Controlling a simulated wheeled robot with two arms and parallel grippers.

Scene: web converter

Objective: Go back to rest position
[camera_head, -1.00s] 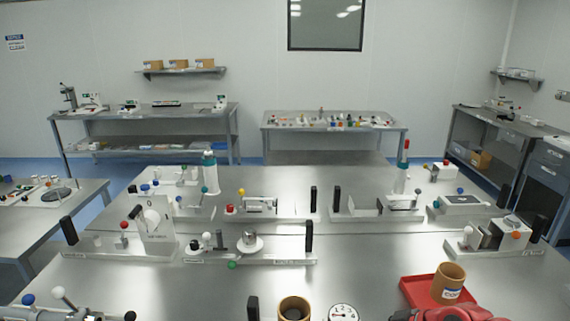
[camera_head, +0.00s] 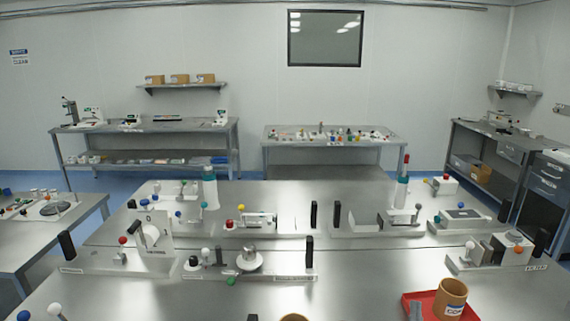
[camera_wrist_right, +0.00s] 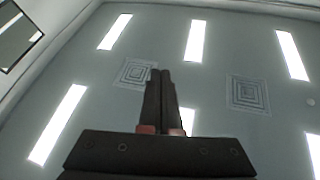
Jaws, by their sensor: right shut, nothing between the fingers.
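My right gripper (camera_wrist_right: 160,74) shows in the right wrist view. Its two dark fingers are together, with nothing between them. They point up toward the ceiling, clear of any bench or object. I cannot make out the right gripper in the head view. My left gripper is in neither view now.
A steel bench (camera_head: 350,275) lies in front, with several fixtures with coloured knobs on it. A brown cup (camera_head: 451,297) stands on a red tray (camera_head: 412,299) at the front right. Ceiling lights (camera_wrist_right: 195,40) fill the wrist view.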

